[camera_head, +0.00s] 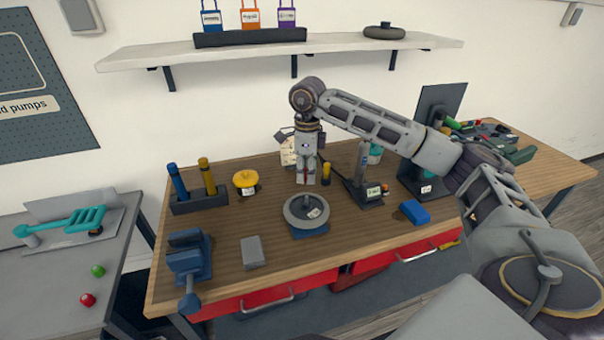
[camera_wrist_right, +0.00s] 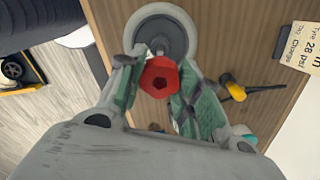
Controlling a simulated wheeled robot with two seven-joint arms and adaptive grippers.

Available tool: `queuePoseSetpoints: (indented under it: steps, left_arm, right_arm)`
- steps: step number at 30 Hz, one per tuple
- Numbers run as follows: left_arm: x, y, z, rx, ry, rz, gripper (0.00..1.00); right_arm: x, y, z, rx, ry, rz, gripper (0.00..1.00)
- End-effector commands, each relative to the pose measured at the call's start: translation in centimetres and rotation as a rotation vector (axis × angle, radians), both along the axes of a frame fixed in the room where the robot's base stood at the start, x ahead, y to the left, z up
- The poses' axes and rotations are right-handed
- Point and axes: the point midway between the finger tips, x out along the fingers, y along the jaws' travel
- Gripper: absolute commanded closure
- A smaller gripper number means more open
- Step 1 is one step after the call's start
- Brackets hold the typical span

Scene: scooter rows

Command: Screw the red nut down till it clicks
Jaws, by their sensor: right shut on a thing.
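My right gripper (camera_head: 306,180) points down over the bench, showing just behind the wheel in the head view. It is shut on a red nut (camera_wrist_right: 160,77), which sits between the green finger pads in the right wrist view. The nut is six-sided with a dark hole facing the camera. The grey wheel (camera_head: 290,212) lies flat on a blue stand (camera_head: 310,234); its rim also shows beyond the nut in the right wrist view (camera_wrist_right: 143,18). The nut appears apart from the wheel's axle, though the exact gap is hard to judge. My left gripper is out of view.
A blue vise (camera_head: 188,258) and a grey block (camera_head: 252,252) are on the bench's left. A yellow knob-like object (camera_head: 246,180) stands behind the wheel. A blue block (camera_head: 414,212) and a dark stand (camera_head: 369,193) are to the right. Red and green balls lie on the side table.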

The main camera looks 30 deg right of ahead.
Motion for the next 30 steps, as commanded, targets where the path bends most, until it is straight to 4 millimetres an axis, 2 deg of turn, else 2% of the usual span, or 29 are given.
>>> queuePoseSetpoints:
  steps: [17,30]
  left_arm:
    - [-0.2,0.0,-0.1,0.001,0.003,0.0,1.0]
    - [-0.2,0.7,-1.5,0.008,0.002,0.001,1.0]
  right_arm:
    - [0.0,-0.1,-0.2,0.0,0.0,-0.003,0.84]
    - [0.0,-0.1,-2.3,0.0,0.0,-0.002,0.84]
